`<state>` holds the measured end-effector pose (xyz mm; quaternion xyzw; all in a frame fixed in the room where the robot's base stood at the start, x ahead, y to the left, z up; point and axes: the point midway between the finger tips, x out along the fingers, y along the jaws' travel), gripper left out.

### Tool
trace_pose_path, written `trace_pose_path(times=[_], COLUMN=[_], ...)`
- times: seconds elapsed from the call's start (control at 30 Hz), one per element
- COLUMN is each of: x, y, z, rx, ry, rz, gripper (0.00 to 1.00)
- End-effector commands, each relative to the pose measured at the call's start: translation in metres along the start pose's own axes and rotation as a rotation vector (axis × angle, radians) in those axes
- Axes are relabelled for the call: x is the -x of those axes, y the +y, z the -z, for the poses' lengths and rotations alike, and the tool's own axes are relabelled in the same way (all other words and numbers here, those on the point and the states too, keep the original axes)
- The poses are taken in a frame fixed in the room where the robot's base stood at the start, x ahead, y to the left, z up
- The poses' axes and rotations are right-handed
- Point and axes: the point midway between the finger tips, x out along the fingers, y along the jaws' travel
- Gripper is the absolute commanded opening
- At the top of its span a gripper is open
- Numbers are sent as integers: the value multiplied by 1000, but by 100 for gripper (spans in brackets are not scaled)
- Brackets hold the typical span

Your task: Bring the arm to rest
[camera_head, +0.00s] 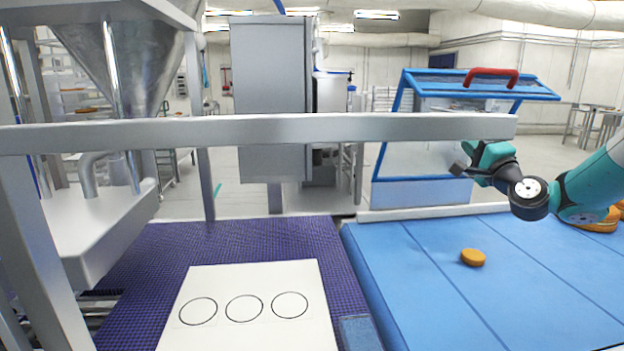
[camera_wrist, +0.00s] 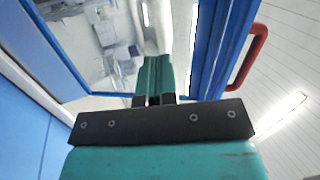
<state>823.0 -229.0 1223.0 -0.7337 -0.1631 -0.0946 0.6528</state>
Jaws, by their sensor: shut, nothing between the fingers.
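My gripper (camera_head: 488,153) is held up in the air at the right of the head view, above the far part of the blue belt and in front of the blue-framed guard. My arm reaches to it from the right edge. In the wrist view the teal fingers of my gripper (camera_wrist: 155,72) are together, with nothing between them. Behind them in that view are the guard's clear panel and blue frame. How far the fingers are from the guard is hard to tell.
The blue belt (camera_head: 420,270) bears an orange round (camera_head: 473,257); more orange shows at the right edge. A white sheet (camera_head: 250,333) with three empty circles lies on the purple belt (camera_head: 300,240). The guard (camera_head: 420,192) has a red handle (camera_head: 492,72). A grey rail (camera_head: 300,128) crosses the view.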

Motion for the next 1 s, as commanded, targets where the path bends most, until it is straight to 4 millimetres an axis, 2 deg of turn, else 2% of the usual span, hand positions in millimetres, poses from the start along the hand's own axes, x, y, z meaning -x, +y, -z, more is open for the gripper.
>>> trace_pose_path(times=[0.03, 0.07, 0.1, 0.17, 0.2, 0.27, 0.3, 0.4, 0.5, 0.6, 0.77, 1.0], x=[0, 4, 12, 35, 56, 95, 121, 182, 235, 279, 343, 356], y=[2, 6, 14, 27, 36, 48, 54, 62, 63, 60, 49, -7], z=[-30, -49, -76, -116, -139, -164, -175, -188, -190, -187, -176, -255], rx=[70, 126, 210, 349, 441, 566, 637, 767, 855, 918, 987, 957], ry=[-75, -129, -213, -355, -455, -599, -686, -865, -1005, -1117, -1270, -1548], rz=[-69, -124, -210, -352, -450, -589, -673, -849, -987, -1104, -1271, -994], gripper=[0, 0, 0, 0, 0, 0, 0, 0, 0, 0, 0, 0])
